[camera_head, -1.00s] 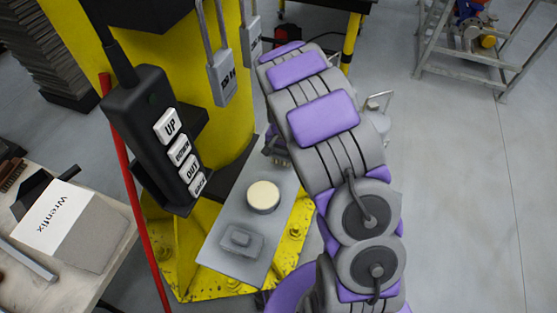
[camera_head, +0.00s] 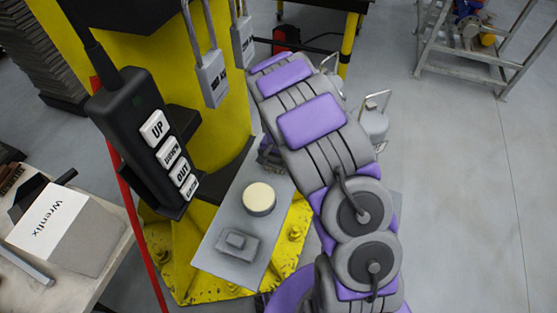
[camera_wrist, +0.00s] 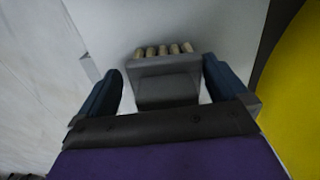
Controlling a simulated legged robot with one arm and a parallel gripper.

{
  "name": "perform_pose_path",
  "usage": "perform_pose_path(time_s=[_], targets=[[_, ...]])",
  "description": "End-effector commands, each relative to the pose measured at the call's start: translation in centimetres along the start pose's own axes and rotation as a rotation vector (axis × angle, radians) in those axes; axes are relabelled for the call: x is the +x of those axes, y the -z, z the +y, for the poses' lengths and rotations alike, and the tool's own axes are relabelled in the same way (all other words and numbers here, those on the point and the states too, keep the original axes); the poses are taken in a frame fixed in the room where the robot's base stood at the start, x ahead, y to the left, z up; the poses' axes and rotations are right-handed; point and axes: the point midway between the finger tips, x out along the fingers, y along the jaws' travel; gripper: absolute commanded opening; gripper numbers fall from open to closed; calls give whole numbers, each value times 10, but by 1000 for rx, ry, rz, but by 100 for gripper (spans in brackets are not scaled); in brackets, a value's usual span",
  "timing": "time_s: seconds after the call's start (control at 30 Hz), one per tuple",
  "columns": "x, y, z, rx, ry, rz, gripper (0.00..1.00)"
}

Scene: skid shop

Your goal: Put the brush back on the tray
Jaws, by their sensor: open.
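The brush (camera_wrist: 166,85) shows in the wrist view as a grey block with a row of several tan bristle tufts along its far edge. My gripper (camera_wrist: 162,72) is open, with one dark blue finger on each side of the brush; I cannot tell whether either finger touches it. In the head view my gripper (camera_head: 270,157) is partly hidden by my arm at the tray's far end, and I cannot make out the brush there. The grey tray (camera_head: 217,232) is a flat plate in front of the yellow column.
A round cream-topped tin (camera_head: 259,198) and a grey block (camera_head: 238,245) sit on the tray. The button pendant (camera_head: 140,135) hangs left of it. Padlocks (camera_head: 212,80) hang by the yellow column (camera_head: 215,140). A worktable with a Wrenfix box (camera_head: 70,232) is at left.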

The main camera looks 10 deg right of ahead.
Motion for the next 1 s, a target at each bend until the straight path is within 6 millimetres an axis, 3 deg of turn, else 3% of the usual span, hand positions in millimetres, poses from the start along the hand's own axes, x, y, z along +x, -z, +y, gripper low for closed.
perform_pose_path(time_s=[0.27, 0.7, 1.0], targets=[[-26, 0, 0, -2, 1, 2, 100], [-110, 2, 1, -1, 5, 3, 100], [-125, -3, 2, -6, -3, 2, 100]])
